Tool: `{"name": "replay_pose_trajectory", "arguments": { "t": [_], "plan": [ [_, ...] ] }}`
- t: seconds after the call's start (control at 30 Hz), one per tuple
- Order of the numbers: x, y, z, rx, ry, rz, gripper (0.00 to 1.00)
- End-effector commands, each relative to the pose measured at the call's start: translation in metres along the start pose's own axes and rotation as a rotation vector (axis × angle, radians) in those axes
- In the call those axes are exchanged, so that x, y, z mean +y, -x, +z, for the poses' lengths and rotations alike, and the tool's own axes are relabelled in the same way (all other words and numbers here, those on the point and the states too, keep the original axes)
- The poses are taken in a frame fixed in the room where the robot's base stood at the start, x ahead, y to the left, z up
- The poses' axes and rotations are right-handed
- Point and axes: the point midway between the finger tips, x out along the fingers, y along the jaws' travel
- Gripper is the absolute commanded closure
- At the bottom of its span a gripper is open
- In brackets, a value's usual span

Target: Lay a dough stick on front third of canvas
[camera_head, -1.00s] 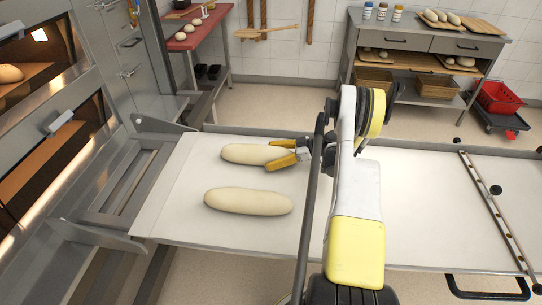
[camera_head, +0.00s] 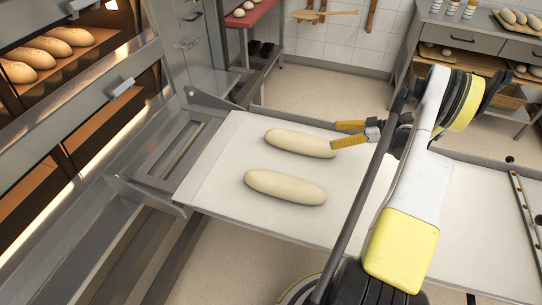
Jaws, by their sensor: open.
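Two pale dough sticks lie side by side on the white canvas (camera_head: 222,172) of the loader, near its oven end. The far dough stick (camera_head: 298,143) lies close to the canvas's far edge. The near dough stick (camera_head: 285,187) lies apart from it, towards the canvas's near edge. My gripper (camera_head: 342,134) has yellow fingers and is open at the right end of the far dough stick. My arm covers the middle of the canvas.
Deck ovens with baked loaves (camera_head: 47,47) stand at the left, beside the loader's metal frame (camera_head: 180,150). A red-topped table (camera_head: 250,14) and a shelf unit (camera_head: 470,38) with dough stand behind. Bare canvas shows right of my arm.

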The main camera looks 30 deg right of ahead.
Motion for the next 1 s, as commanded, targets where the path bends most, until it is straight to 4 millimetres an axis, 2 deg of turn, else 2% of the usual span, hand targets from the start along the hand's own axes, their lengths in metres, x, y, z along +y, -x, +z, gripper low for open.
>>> {"name": "replay_pose_trajectory", "arguments": {
  "t": [0.03, 0.13, 0.2, 0.3, 0.37, 0.5, 0.6, 0.73, 0.9, 1.0],
  "plan": [
    [-0.005, -0.011, -0.03, -0.037, -0.034, -0.012, 0.14],
    [-0.022, -0.033, -0.088, -0.138, -0.132, -0.012, 0.14],
    [-0.041, -0.048, -0.126, -0.21, -0.196, 0.001, 0.14],
    [-0.076, -0.065, -0.173, -0.306, -0.272, 0.032, 0.14],
    [-0.101, -0.072, -0.198, -0.359, -0.309, 0.059, 0.14],
    [-0.167, -0.083, -0.243, -0.464, -0.375, 0.141, 0.14],
    [-0.217, -0.083, -0.264, -0.518, -0.404, 0.211, 0.14],
    [-0.281, -0.076, -0.278, -0.558, -0.422, 0.309, 0.14],
    [-0.354, -0.059, -0.276, -0.555, -0.418, 0.434, 0.14],
    [-0.385, -0.049, -0.268, -0.529, -0.408, 0.493, 0.14]
  ]
}}
